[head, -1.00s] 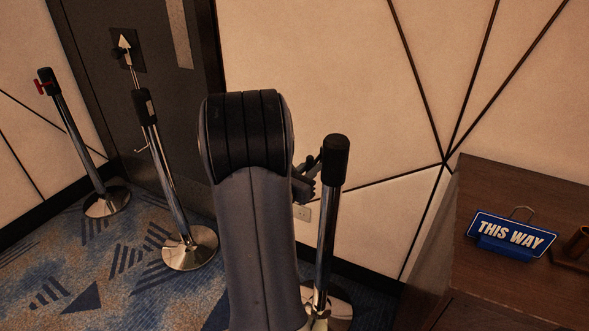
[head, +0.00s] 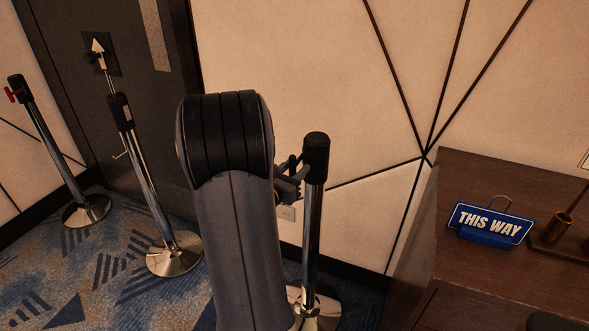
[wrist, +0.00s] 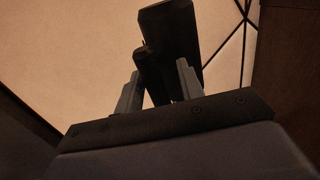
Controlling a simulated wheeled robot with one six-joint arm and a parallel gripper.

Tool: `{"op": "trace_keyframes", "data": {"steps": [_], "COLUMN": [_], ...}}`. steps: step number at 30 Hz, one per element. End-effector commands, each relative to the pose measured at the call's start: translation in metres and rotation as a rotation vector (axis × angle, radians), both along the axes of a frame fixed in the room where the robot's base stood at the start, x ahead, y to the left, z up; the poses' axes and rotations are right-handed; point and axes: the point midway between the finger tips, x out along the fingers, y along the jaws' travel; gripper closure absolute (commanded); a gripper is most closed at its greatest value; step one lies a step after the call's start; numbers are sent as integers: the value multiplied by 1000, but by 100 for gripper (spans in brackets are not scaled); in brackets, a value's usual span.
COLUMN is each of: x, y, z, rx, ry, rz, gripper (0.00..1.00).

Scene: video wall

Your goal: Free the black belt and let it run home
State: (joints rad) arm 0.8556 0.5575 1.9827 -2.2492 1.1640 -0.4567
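A chrome post with a black head (head: 316,158) stands just right of my arm in the head view. My gripper (head: 288,172) is beside that head, on its left, partly hidden by my arm. In the wrist view my gripper (wrist: 158,78) has its two grey fingers apart, one on each side of a small black piece (wrist: 150,75) at the post's black head (wrist: 170,30). This piece may be the belt's end; I see no firm grip on it. No stretched length of black belt shows clearly.
A chrome post with an arrow sign (head: 98,48) stands left of my arm, and another with a red clip (head: 17,93) farther left. A wooden cabinet (head: 470,185) with a blue THIS WAY sign (head: 490,224) is at right. Patterned carpet lies open at lower left.

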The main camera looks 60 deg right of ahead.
Motion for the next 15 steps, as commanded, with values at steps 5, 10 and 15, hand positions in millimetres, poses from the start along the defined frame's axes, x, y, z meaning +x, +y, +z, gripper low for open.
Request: {"op": "trace_keyframes", "data": {"steps": [5, 10, 15], "x": [3, 6, 7], "y": [19, 53, 82], "z": [0, 0, 0], "rx": [1, 0, 0], "ry": [0, 1, 0], "rz": [5, 6, 3], "gripper": [64, 64, 64]}}
